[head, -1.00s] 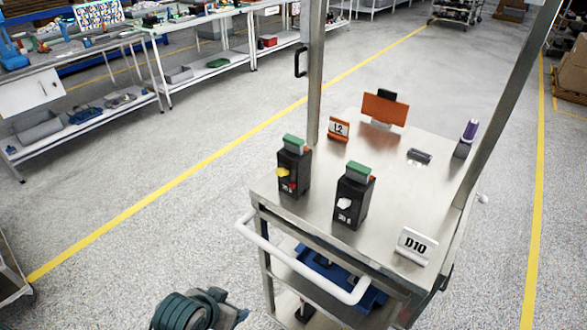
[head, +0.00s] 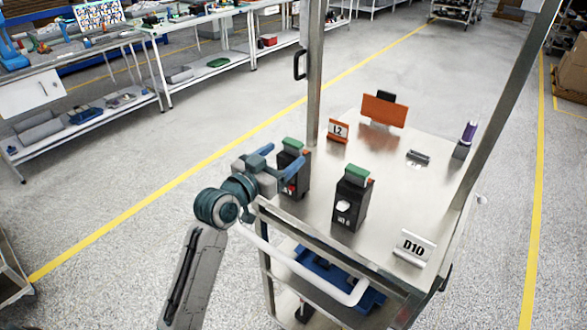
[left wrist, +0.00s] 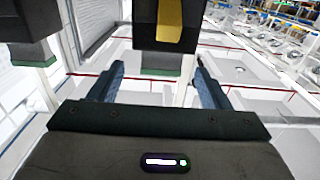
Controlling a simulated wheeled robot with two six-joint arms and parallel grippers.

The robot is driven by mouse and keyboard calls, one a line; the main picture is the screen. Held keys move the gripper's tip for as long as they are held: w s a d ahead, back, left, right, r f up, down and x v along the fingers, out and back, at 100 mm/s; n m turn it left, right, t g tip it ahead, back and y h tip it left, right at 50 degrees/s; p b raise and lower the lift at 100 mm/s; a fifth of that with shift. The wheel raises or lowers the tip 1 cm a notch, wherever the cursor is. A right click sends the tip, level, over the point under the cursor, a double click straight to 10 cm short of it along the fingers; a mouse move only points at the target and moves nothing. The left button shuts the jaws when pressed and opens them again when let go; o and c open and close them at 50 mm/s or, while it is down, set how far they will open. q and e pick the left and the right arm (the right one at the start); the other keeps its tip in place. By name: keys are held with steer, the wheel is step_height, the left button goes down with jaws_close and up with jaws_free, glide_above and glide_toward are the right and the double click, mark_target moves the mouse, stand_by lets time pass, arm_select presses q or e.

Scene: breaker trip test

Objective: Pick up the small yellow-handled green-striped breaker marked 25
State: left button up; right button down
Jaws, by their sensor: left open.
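The yellow-handled breaker is a small black block with a green top (head: 293,144), upright on the steel cart top. My left gripper (head: 286,156) is open at its near left side and partly covers it; its yellow handle is hidden in the head view. In the left wrist view the yellow handle (left wrist: 170,22) shows at the top, and the breaker's green end lies between the open fingers (left wrist: 158,66). A gap seems to remain on each side; I cannot tell contact. The marking is not readable. My right gripper is out of view.
A similar breaker (head: 349,200) with a white handle stands to the right, close by. Signs L2 (head: 338,130) and D10 (head: 414,248), an orange plate (head: 383,110) and a purple-topped item (head: 468,133) are on the cart. Posts (head: 316,75) rise at its sides.

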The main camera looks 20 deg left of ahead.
mark_target(298, 142)
arm_select(q)
steer(key=shift+x, duration=1.05)
steer(key=p+x, duration=0.3)
steer(key=x, duration=0.1)
steer(key=shift+w+r, duration=0.1)
steer(key=shift+w, duration=0.25)
steer(key=shift+w+d, duration=0.1)
steer(key=shift+w, duration=0.1)
jaws_close()
